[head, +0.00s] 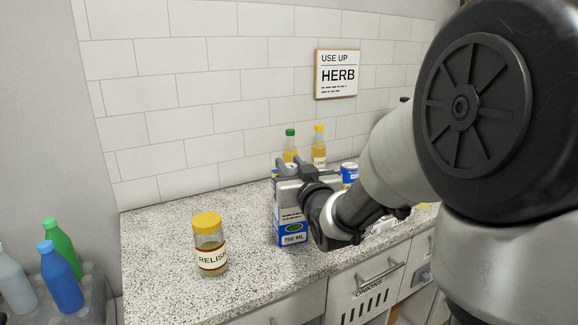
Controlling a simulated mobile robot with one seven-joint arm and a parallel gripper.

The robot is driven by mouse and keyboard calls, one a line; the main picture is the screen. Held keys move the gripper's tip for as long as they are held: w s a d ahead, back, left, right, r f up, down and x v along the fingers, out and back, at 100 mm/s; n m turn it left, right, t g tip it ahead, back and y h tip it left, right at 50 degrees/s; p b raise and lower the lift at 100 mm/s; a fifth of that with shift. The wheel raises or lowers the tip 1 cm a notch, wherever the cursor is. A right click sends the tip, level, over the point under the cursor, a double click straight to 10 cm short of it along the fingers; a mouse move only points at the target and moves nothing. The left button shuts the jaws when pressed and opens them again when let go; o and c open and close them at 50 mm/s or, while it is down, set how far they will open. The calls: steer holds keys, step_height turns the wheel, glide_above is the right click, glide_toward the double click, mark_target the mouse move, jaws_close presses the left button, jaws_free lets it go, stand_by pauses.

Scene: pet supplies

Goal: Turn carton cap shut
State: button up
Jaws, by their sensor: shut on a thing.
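The carton (292,234) is blue and white with a "750 ML" label. It stands upright on the speckled counter near its front edge. My gripper (283,172) is at the carton's top and hides much of its upper part. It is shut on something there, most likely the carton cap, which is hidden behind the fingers. I cannot tell how far the cap is turned.
A relish jar (209,245) with a yellow lid stands left of the carton. A green-capped bottle (290,146) and a yellow-capped bottle (319,147) stand behind my gripper. A blue-and-white can (349,174) is to their right. The left counter (158,238) is clear.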

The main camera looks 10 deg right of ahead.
steer(key=h+b, duration=0.1)
steer(key=b, duration=0.1)
steer(key=shift+w+f+m+b, duration=0.1)
steer(key=shift+f+m+b, duration=0.1)
steer(key=shift+m+b, duration=0.2)
steer(key=shift+r+m+h+b, duration=0.1)
steer(key=shift+m+h+b, duration=0.2)
steer(key=shift+h+b, duration=0.25)
steer(key=shift+r, duration=0.1)
steer(key=shift+h, duration=0.25)
steer(key=o, duration=1.1)
steer(key=shift+c, duration=0.2)
